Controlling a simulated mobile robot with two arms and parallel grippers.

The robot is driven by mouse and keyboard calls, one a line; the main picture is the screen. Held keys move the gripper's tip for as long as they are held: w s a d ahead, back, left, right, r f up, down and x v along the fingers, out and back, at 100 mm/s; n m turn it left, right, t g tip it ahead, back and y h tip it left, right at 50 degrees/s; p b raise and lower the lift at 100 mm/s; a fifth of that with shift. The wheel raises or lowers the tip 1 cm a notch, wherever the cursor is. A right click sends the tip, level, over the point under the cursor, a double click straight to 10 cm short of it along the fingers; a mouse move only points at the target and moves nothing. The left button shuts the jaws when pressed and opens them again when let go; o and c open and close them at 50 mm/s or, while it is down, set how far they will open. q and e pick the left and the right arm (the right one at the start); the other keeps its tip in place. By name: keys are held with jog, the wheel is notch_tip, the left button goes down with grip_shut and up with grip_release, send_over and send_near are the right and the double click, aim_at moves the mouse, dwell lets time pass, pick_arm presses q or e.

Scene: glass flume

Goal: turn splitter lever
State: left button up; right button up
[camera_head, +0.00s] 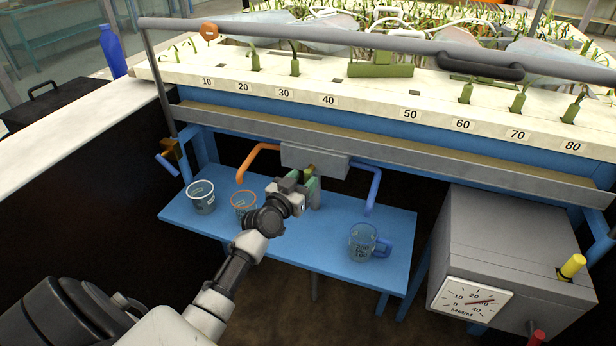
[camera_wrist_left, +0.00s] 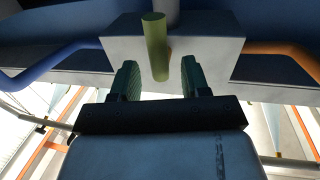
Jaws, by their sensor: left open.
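The splitter box (camera_head: 328,161) is a grey block under the flume, with an orange pipe (camera_head: 262,148) leaving to the left and a blue pipe (camera_head: 374,190) to the right. Its lever (camera_head: 310,169) is a short yellow-green cylinder. My left gripper (camera_head: 302,184) is just in front of the box, open, with green finger pads. In the left wrist view the lever (camera_wrist_left: 155,45) appears in the gap between the two fingers (camera_wrist_left: 159,78), with free space on both sides. I cannot tell how deep between them it lies. My right gripper is not in view.
A blue shelf (camera_head: 310,250) below the box holds a white-rimmed cup (camera_head: 201,198), an orange-rimmed cup (camera_head: 242,200) and a blue-handled jug (camera_head: 362,243). A grey box with a dial (camera_head: 472,299) stands at right. The flume edge and rail (camera_head: 400,160) run above.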

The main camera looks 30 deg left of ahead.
pick_arm(q)
jog(key=shift+w, duration=1.35)
jog(key=c, duration=0.8)
jog(key=shift+c, duration=0.2)
